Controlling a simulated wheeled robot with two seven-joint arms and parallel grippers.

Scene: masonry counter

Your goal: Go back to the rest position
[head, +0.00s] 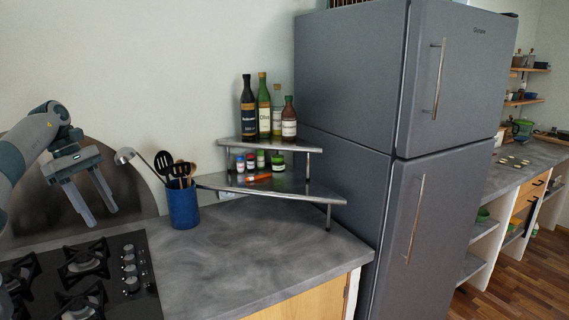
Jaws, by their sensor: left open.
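My left gripper (98,215) comes in from the left with its arm and hangs in the air. It points down, its two fingers are spread, and nothing is between them. In the picture it is above the back of the stove, left of the blue utensil holder. My right gripper is not in the head view.
A black gas stove (120,262) lies at lower left. A blue holder (183,207) with utensils stands beside a two-tier corner shelf (300,190) bearing bottles and small jars. A grey fridge (350,80) stands to the right. The counter front (260,260) is clear.

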